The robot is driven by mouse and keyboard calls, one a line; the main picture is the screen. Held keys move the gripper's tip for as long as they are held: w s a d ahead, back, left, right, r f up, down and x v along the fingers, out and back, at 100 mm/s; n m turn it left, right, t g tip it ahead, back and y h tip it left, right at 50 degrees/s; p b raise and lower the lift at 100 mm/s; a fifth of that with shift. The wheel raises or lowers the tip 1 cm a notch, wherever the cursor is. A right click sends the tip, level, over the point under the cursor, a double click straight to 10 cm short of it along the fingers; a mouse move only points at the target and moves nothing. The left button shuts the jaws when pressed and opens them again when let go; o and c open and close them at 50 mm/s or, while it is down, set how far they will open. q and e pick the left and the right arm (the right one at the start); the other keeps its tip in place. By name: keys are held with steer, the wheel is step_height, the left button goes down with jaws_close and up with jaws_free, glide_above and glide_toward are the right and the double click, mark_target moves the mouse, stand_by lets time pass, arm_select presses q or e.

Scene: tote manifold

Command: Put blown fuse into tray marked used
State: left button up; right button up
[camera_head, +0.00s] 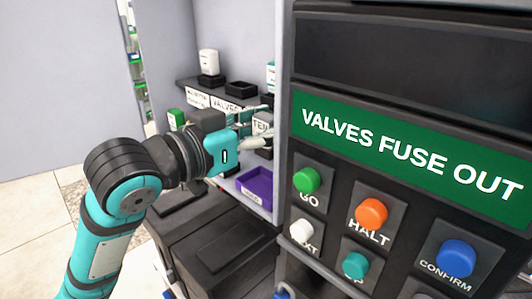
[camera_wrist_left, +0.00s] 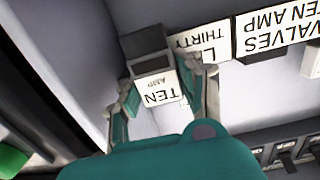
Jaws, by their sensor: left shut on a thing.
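My left gripper (camera_head: 262,128) is at the shelf, in front of its label strip and above a purple tray (camera_head: 262,186). The tray's front label is too small to read. My right gripper is not in view.
A white fuse (camera_head: 208,62) stands in a black holder on the shelf, beside an empty-looking holder (camera_head: 241,89). A green item (camera_head: 176,119) is at the shelf's left. A panel reading VALVES FUSE OUT (camera_head: 410,155), with several buttons, fills the right. Dark surfaces lie below.

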mark_target(263, 147)
arm_select(q)
step_height(263, 147, down, 2)
steer(key=shift+s, duration=0.1)
steer(key=shift+s+a+f, duration=0.15)
steer(key=shift+a+f, duration=0.1)
steer(key=shift+f, duration=0.35)
step_height(263, 147, down, 3)
steer(key=shift+d+f+p, duration=0.1)
steer(key=shift+p, duration=0.3)
steer(key=shift+w+d+f, duration=0.1)
steer(key=shift+w+f, duration=0.1)
steer(key=shift+f, duration=0.05)
steer(key=shift+f, duration=0.1)
steer(key=o, duration=1.1)
steer(key=shift+o, duration=0.2)
